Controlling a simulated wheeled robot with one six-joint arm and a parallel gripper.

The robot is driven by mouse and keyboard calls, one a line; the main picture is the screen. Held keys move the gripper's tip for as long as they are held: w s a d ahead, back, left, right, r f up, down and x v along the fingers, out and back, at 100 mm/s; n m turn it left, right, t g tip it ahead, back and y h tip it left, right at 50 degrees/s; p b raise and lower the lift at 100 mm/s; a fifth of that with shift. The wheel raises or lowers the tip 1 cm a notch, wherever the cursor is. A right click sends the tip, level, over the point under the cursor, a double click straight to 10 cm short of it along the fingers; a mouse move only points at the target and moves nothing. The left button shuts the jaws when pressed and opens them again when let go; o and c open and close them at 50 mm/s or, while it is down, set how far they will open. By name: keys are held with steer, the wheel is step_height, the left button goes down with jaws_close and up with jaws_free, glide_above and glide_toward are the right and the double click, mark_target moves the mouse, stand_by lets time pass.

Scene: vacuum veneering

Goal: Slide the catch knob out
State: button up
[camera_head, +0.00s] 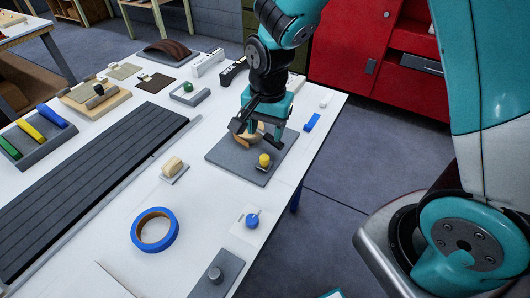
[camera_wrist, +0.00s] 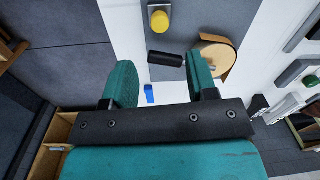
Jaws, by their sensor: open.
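A grey board (camera_head: 226,152) lies on the white table and carries a yellow knob (camera_head: 265,160) on a small base, plus a round wooden piece (camera_head: 243,138) partly hidden behind my gripper (camera_head: 264,132). The wrist view shows the yellow knob (camera_wrist: 159,20), a black cylindrical knob (camera_wrist: 166,58) and the round wooden piece (camera_wrist: 216,54) on the board. My gripper (camera_wrist: 161,76) is open and empty, above the board. In the wrist view the black knob appears between the fingertips; contact cannot be told. No label shows which knob is the catch knob.
A blue block (camera_head: 312,122) lies right of the board. A blue tape roll (camera_head: 154,230), a blue knob on a white plate (camera_head: 252,220) and a grey knob on a plate (camera_head: 215,274) stand nearer. A long dark slatted panel (camera_head: 90,180) covers the left. Clear table surrounds the tape.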

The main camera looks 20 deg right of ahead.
mark_target(265, 157)
step_height(265, 157, down, 9)
steer(key=shift+w+a+f+p, duration=0.1)
steer(key=shift+f+p, duration=0.05)
steer(key=shift+p, duration=0.3)
